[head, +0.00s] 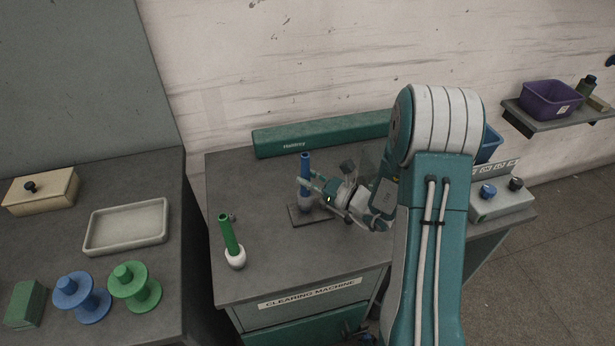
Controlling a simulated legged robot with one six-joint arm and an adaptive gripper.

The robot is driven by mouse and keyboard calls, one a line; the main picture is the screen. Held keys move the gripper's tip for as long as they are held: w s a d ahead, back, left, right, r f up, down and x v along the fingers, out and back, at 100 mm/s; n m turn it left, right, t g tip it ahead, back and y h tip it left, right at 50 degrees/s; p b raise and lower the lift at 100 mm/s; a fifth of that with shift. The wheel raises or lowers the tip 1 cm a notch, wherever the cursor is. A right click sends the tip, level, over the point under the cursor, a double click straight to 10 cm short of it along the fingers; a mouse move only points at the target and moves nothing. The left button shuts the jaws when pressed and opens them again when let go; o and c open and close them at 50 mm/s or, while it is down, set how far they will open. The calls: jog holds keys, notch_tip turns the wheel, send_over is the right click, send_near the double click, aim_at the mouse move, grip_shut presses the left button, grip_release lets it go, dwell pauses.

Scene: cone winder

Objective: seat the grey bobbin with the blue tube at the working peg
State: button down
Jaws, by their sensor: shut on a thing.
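The grey bobbin (305,202) with the blue tube (305,162) stands upright over a dark base plate (297,217) on the machine's worktop. My gripper (308,184) reaches in from the right and is shut on it around the lower part of the blue tube, just above the grey body. The working peg does not show; the bobbin and plate area hide it. I cannot tell whether the bobbin rests fully on the plate or hangs slightly above it.
A white bobbin with a green tube (230,236) stands front left on the worktop (270,262). A long green housing (320,134) runs along the back. A control box (497,203) stands at right. The left table holds a tray (127,249) and blue and green spools (136,287).

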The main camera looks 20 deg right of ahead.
jog(key=shift+f, duration=0.45)
jog(key=shift+c, duration=2)
grip_release()
jog(key=v, duration=1.2)
